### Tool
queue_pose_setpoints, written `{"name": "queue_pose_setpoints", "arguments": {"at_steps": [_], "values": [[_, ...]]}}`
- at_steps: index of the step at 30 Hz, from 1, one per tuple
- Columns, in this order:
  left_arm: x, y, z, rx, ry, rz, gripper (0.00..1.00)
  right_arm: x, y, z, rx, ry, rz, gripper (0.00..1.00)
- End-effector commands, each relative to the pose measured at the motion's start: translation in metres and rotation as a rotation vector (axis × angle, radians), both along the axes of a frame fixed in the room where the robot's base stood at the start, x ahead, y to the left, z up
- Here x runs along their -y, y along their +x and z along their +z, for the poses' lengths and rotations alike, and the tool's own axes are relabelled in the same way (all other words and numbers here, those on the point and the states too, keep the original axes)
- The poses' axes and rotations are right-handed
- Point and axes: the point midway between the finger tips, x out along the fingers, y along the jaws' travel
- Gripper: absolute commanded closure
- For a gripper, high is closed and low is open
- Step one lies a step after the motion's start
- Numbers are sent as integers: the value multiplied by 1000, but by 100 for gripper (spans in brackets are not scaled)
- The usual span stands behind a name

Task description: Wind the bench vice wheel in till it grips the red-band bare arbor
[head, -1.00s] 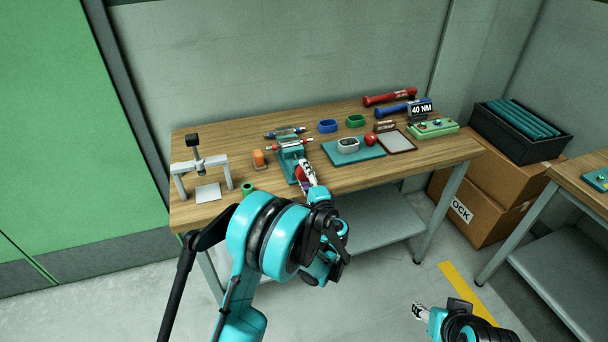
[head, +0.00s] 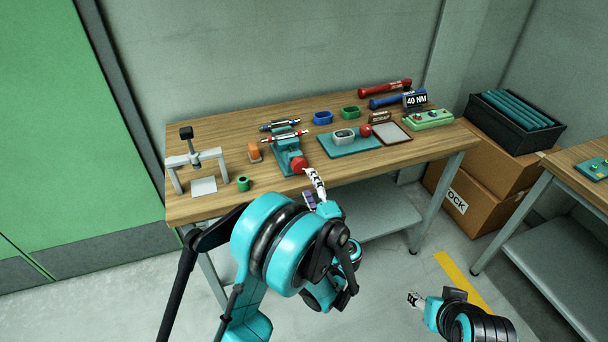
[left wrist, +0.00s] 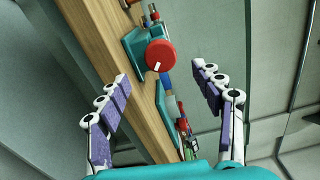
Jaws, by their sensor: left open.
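The teal bench vice (head: 285,158) stands at the front edge of the wooden bench, its red wheel (head: 299,164) facing me. A silvery rod with red ends, the red-band arbor (head: 285,138), lies across the vice's top; I cannot tell whether the jaws touch it. My left gripper (head: 313,190) is open and empty, just in front of the wheel and apart from it. In the left wrist view the wheel (left wrist: 160,53), with a white mark, shows beyond and between the spread fingers (left wrist: 162,74). My right gripper (head: 415,299) is low at right, its fingers too small to read.
A blue-ended rod (head: 280,125) lies behind the vice. Floor before the bench is free.

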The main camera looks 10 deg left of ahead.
Motion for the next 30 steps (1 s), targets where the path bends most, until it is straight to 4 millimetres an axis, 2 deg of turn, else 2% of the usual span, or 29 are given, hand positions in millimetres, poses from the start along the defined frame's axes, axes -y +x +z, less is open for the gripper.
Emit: {"name": "queue_pose_setpoints", "arguments": {"at_steps": [3,7,23,26,30], "values": [[10,-13,0,0,0,-2,34,0,0,0,0,0,0,51],[14,-20,0,0,0,-1,34,0,0,0,0,0,0,51],[14,-21,0,13,-20,0,34,0,0,1,0,0,0,51],[12,-18,1,82,-121,1,34,0,0,3,0,0,0,51],[8,-10,2,280,-414,3,34,0,0,9,0,0,0,51]]}}
